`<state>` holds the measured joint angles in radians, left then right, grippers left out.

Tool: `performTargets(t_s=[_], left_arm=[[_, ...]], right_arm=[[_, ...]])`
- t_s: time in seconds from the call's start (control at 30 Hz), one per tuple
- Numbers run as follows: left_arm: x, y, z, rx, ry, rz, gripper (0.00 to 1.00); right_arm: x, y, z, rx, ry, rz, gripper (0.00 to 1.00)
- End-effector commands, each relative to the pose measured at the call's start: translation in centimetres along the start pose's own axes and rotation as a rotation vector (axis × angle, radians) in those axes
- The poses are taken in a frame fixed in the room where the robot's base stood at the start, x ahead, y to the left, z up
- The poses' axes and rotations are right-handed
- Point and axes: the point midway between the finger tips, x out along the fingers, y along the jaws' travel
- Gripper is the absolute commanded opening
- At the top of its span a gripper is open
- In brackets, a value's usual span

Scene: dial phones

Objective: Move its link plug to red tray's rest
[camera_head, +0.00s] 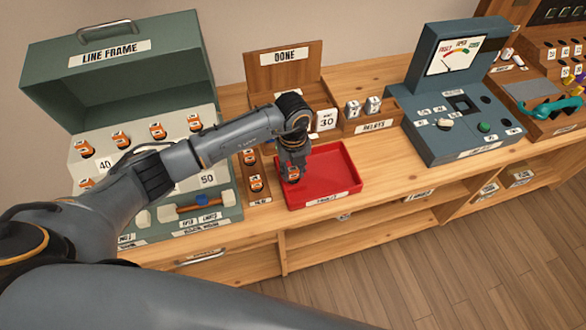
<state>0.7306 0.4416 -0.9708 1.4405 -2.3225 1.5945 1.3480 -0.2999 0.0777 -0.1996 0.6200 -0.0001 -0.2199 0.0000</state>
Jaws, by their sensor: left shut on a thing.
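My left gripper (292,160) reaches down over the left part of the red tray (345,183). It is shut on an orange and dark link plug (293,175), which is upright at the tray's left side. I cannot tell whether the plug touches the tray floor. The gripper's fingers are small and partly hidden by the wrist. The rest of the visible tray floor is bare. My right gripper is not in view.
A narrow wooden rack with orange plugs (256,184) stands just left of the tray. The green LINE FRAME case (120,68) with several plugs is further left. A DONE box (283,70) and a relay holder (372,126) stand behind. A grey meter console (460,150) is right.

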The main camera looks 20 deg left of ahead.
Motion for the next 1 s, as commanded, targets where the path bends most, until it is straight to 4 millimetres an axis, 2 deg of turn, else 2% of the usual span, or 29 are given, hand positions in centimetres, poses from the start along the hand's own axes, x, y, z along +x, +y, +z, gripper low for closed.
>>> performTargets(t_s=[0.2,0.23,0.33,0.37,0.57,0.63,0.67,1.0], left_arm=[[0.24,-0.01,-0.01,0.0,0.0,0.0,0.05],[0.25,-0.01,-0.01,0.0,0.0,0.0,0.31],[0.24,0.0,-0.01,0.0,0.0,0.0,0.52],[0.25,0.01,0.0,0.0,0.0,0.001,0.54],[0.26,0.03,0.01,0.0,0.0,0.001,0.54],[0.27,0.03,0.0,0.0,0.0,0.001,0.64],[0.27,0.03,0.0,0.0,0.0,0.001,0.66],[0.13,0.01,0.01,0.0,0.0,0.0,0.66]], right_arm=[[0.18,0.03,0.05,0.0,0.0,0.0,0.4],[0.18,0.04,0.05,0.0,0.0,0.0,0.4],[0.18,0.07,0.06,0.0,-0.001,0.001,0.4],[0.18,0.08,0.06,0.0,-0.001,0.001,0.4],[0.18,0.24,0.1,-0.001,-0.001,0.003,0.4],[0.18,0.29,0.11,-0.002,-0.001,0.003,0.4],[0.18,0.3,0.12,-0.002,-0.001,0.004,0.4],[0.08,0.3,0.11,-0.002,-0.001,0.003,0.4]])
